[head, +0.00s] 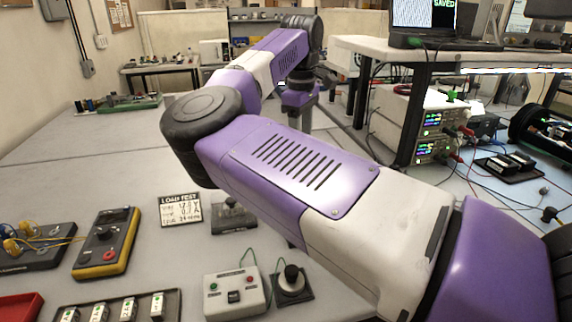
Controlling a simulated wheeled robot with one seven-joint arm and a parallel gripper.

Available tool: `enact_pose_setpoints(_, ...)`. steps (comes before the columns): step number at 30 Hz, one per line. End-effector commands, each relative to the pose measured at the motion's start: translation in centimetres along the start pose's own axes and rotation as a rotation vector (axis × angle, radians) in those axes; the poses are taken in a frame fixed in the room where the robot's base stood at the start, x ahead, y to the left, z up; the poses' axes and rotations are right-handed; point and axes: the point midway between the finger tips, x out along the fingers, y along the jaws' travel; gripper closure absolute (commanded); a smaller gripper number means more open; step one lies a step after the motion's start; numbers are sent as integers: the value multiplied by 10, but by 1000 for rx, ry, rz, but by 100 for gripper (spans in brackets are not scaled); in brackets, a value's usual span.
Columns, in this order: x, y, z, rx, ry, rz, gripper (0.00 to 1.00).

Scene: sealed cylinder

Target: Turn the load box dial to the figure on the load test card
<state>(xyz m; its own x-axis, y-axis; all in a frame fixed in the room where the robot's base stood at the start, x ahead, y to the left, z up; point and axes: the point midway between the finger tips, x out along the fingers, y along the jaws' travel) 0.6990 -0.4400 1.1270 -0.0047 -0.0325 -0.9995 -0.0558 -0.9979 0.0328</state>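The load test card (180,211) lies on the grey bench, left of my arm. Its heading "LOAD TEST" is legible, but the figures below are too small to read surely. A dark grey unit (233,217) sits right of the card, partly hidden by my arm. I cannot tell which of these is the load box, and no dial marks are legible. My arm reaches across the view; its wrist drops behind the upper link, hiding my gripper.
A yellow-edged meter (106,243) and a unit with yellow wires (33,246) lie at left. A tray of small modules (120,308) and a red bin (20,307) are in front. Green wires rise near the white box. The bench's far left is mostly clear.

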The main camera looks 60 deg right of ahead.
Motion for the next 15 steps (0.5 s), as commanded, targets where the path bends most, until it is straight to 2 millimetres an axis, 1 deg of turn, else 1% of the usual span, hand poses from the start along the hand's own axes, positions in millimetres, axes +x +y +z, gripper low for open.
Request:
enact_pose_setpoints(3,0,-8,0,67,4,-35,50)
enact_pose_setpoints(7,6,-9,0,90,1,-36,50)
enact_pose_setpoints(11,24,-9,2,90,-2,-36,50)
enact_pose_setpoints(15,46,-10,2,89,-3,-34,50)
